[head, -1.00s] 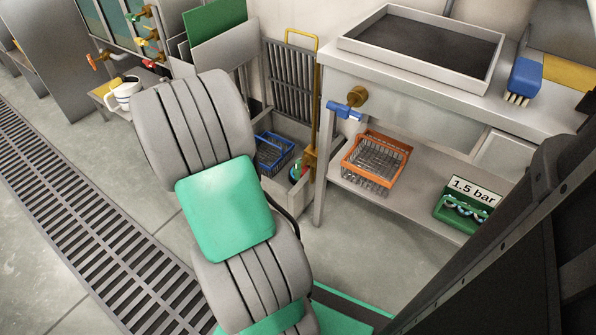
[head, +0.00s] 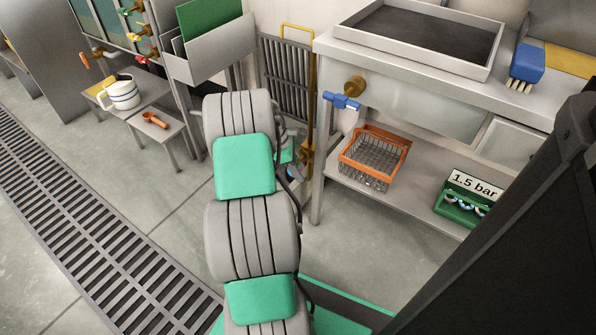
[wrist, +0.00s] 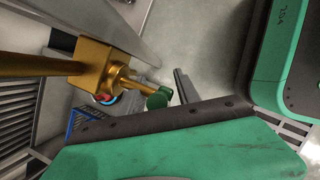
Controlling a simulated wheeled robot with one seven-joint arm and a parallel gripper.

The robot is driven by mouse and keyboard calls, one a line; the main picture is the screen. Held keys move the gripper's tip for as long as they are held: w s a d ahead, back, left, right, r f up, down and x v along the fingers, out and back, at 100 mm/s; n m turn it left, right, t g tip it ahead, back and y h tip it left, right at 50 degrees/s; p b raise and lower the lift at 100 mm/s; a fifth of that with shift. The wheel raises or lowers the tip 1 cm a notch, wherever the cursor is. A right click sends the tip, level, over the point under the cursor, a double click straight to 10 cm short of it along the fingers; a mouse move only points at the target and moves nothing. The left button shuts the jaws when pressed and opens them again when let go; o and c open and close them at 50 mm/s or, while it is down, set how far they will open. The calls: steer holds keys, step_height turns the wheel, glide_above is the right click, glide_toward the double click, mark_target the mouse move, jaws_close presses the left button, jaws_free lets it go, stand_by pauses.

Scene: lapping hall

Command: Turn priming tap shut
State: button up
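No tap bears a readable label, so I cannot tell by name which is the priming tap. A brass tap with a green-ended stem (wrist: 158,98) sits on a brass block (wrist: 95,65) and pipe in the wrist view. In the head view its brass body (head: 307,158) is at the foot of the yellow pipe, partly hidden by my arm. My gripper shows in the wrist view as a dark finger (wrist: 184,86) just right of the green stem end, with a small gap seeming to lie between.
A blue-handled tap (head: 342,101) projects from the bench (head: 420,100). An orange basket (head: 372,158) and a green box (head: 462,205) stand on its lower shelf. Several coloured taps (head: 140,32) and a low stool (head: 157,124) are at left.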

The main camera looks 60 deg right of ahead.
steer(key=shift+c, duration=0.3)
jaws_close()
